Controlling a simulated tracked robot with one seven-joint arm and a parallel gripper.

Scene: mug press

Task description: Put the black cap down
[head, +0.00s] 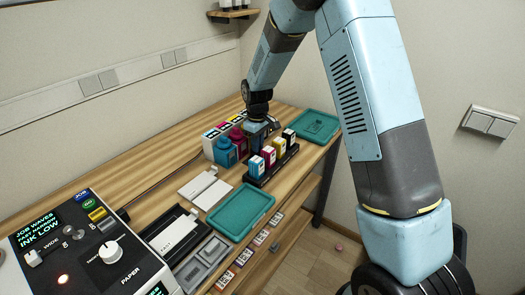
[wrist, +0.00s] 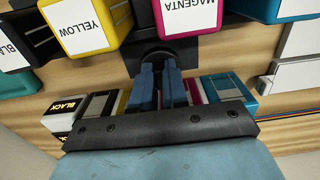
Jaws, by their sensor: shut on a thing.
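My gripper (wrist: 157,68) is shut on a dark round piece at its fingertips, which I take for the black cap (wrist: 155,52). In the head view my gripper (head: 257,125) points down between the blue and magenta bottles and the row of cartridges. The cap is not clear there. A black-labelled container (wrist: 12,52) shows at the wrist view's left edge, beside the yellow one (wrist: 84,25).
A cyan bottle (head: 225,152) and magenta bottle (head: 237,140) stand close on the left. Cartridges in a black rack (head: 256,180) stand close on the right. Teal trays lie in front (head: 241,211) and behind (head: 314,125). A control panel (head: 85,250) is at front left.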

